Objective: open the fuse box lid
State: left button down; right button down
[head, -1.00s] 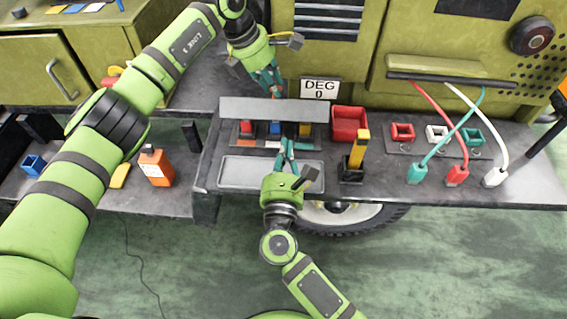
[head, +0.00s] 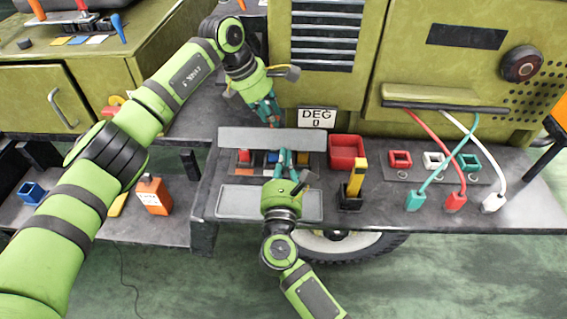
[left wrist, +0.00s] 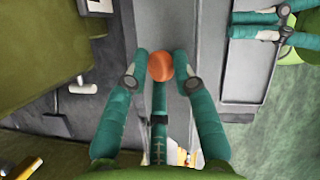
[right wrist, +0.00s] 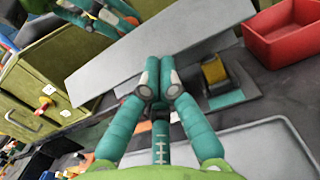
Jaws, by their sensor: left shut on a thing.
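The fuse box lid (head: 240,139) is a flat grey plate, raised and tilted behind the row of coloured fuses (head: 244,157); it also shows in the right wrist view (right wrist: 150,50). My left gripper (head: 268,113) is behind the lid's upper edge. In the left wrist view its fingers are shut on an orange ball-shaped knob (left wrist: 160,66). My right gripper (head: 283,156) reaches over the fuse row, in front of the lid. In the right wrist view its fingertips (right wrist: 160,72) are together with nothing visible between them, beside a yellow fuse (right wrist: 214,72). Its fingers partly hide the middle fuses.
A grey tray (head: 235,203) lies in front of the fuses. A red bin (head: 347,152), a yellow-and-black tool (head: 355,180) and coloured sockets with cables (head: 433,160) are to the right. A DEG sign (head: 317,118) is behind.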

pick_arm(q)
jog(key=c, duration=1.1)
grip_release()
jog(key=shift+w, duration=0.15)
jog(key=shift+o, duration=0.6)
jog(key=shift+w+d+f, duration=0.1)
jog(key=shift+d+f, duration=0.05)
